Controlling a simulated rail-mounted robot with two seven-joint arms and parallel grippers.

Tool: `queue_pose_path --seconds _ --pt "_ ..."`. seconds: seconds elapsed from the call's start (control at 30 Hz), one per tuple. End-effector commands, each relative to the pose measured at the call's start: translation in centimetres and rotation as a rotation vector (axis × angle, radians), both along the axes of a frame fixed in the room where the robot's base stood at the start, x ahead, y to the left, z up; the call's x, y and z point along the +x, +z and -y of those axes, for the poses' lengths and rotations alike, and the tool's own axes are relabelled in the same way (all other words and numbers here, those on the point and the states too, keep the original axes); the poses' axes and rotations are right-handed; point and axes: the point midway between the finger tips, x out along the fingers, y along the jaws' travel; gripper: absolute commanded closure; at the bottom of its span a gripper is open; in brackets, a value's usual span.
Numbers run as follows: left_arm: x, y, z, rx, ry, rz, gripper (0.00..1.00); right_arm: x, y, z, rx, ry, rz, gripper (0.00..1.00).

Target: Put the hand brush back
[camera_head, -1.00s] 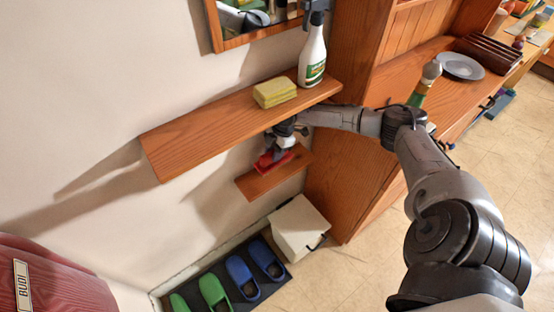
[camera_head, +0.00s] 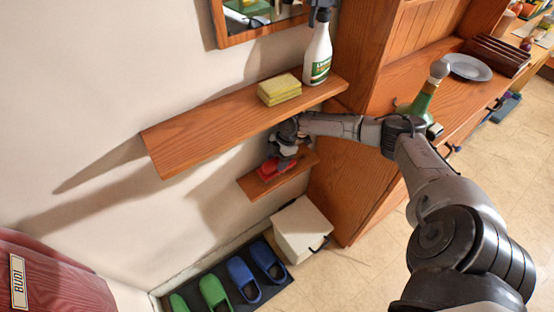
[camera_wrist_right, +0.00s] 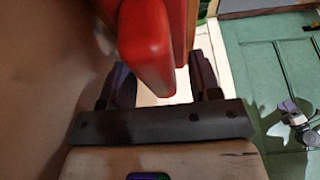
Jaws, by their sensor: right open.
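The red hand brush (camera_head: 277,169) is at the small lower wooden shelf (camera_head: 254,185) in the head view, and appears to rest on it. My right gripper (camera_head: 282,158) is just above the brush, under the long upper shelf. In the right wrist view the brush's red end (camera_wrist_right: 150,45) is large and close. The open fingers of my right gripper (camera_wrist_right: 163,82) stand on either side of it, with a gap visible to the right finger. The bristles are hidden. My left gripper is not in view.
The long upper shelf (camera_head: 190,135) holds a yellow sponge stack (camera_head: 279,89) and a spray bottle (camera_head: 317,52). A wooden cabinet (camera_head: 345,185) stands to the right, with a green bottle (camera_head: 424,98) near my arm. A white bin (camera_head: 301,229) and clogs (camera_head: 243,279) are below.

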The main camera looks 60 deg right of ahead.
Motion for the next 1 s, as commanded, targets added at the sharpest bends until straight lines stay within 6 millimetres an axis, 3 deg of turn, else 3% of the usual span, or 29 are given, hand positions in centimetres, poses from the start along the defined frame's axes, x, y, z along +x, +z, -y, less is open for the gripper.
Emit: queue_pose_path --seconds 0.27,0.7,1.0 --pt "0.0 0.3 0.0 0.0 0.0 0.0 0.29 -0.1 0.7 0.2 0.0 0.0 0.001 0.43" --pt "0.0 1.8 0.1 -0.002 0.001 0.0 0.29 -0.8 5.1 1.7 0.0 0.0 0.0 0.43" --pt "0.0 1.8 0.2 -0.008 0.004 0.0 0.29 -0.8 5.2 1.8 0.001 0.0 0.0 0.43"
